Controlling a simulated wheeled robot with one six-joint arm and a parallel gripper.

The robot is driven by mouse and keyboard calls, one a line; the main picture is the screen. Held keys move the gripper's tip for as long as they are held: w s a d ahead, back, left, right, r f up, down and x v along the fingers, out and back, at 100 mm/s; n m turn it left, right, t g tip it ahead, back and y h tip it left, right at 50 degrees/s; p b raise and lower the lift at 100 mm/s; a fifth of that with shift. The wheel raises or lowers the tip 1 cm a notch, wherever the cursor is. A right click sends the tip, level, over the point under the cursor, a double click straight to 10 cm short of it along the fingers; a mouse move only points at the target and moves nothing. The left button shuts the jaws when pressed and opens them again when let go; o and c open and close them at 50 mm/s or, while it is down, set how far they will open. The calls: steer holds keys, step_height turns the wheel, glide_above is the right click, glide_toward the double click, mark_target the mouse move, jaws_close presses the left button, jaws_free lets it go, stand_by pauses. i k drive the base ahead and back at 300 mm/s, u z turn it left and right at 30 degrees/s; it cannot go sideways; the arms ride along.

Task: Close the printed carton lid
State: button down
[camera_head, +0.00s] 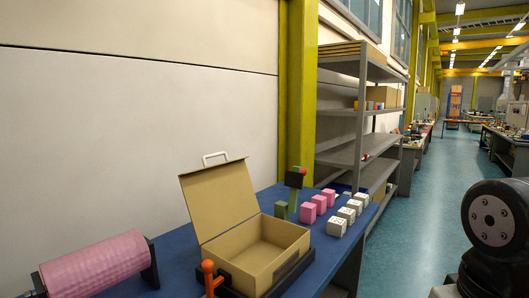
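The carton (283,233) is a tan box at the front of the blue table, sitting in a dark tray or base (297,272). Its lid (220,198) stands open, tilted up and back at the left, with a white handle (215,156) on its top edge. The inside of the carton looks empty. I see no print on the lid's inner face. My gripper is not in view; only a dark round joint of my arm (496,219) shows at the right edge, well away from the carton.
A pink roll (98,262) on a dark stand is left of the carton. An orange handle (208,276) rises at its front. Pink blocks (314,206), white blocks (343,217) and a green post device (294,187) stand behind it. A grey shelf (362,119) is beyond; the aisle floor (427,215) is clear.

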mark_target(218, 197)
steer(key=z, duration=0.75)
steer(key=k, duration=1)
steer(key=z, duration=0.55)
steer(key=i, duration=1.1)
steer(key=u, duration=1.35)
steer(key=i, duration=1.05)
steer(key=u, duration=0.95)
